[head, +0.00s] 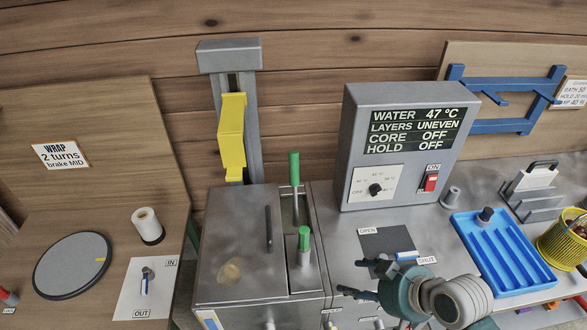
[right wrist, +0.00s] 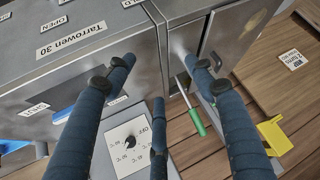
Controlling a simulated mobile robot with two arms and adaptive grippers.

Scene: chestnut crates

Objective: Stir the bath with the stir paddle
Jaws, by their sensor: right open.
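The steel bath (head: 230,285) stands in the middle of the head view, with a lid on its top. Two green handles stand upright at its right side: a taller one (head: 294,168) at the back and a shorter one (head: 304,238) in front. I cannot tell for sure which is the stir paddle. One green handle (right wrist: 195,121) on a metal shaft shows in the right wrist view. My right gripper (head: 352,277) is open and empty, right of the bath and apart from both handles. Its blue fingers also show in the right wrist view (right wrist: 160,65). My left gripper is out of view.
A control box (head: 352,140) behind reads water 47 °C, layers uneven, core off, hold off. A yellow piece (head: 232,135) hangs on a post behind the bath. A blue tray (head: 520,265) and a yellow basket (head: 560,248) stand at right. A crank plate (head: 135,300) lies left.

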